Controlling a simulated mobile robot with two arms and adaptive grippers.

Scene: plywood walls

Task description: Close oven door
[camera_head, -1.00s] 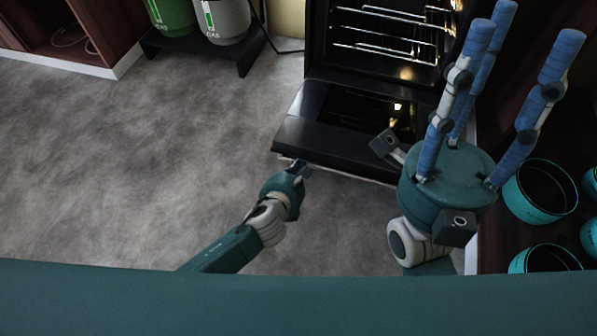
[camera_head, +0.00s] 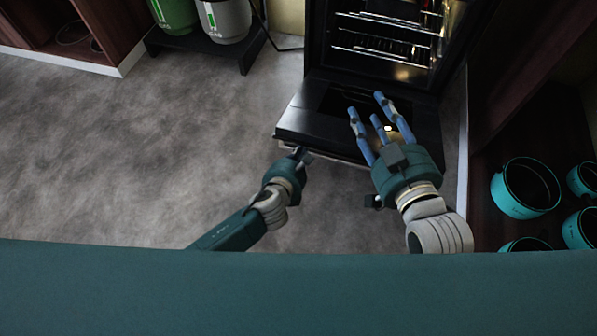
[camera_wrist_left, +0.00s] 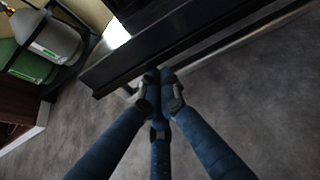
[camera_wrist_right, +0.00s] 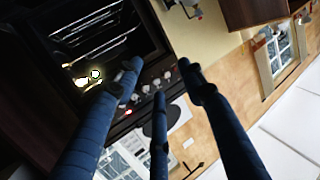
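The black oven door (camera_head: 290,125) is folded down open in front of the oven (camera_head: 318,50). A light metal handle bar (camera_head: 335,157) runs along its front edge. My left gripper (camera_head: 300,152) is at the left end of that edge. In the left wrist view, its blue fingers (camera_wrist_left: 160,82) come together around the handle bar (camera_wrist_left: 225,42), which shows on both sides of them; the exact contact is hidden. My right gripper (camera_head: 377,112) is above the right half of the door, fingers spread and empty. The right wrist view shows the fingers (camera_wrist_right: 158,88) apart, with the oven interior beyond.
Teal pots (camera_head: 525,188) sit in the dark cabinet at the right, close to my right arm. A low black rack (camera_head: 200,45) with green and grey canisters stands at the back left. The grey floor (camera_head: 130,150) left of the door is clear.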

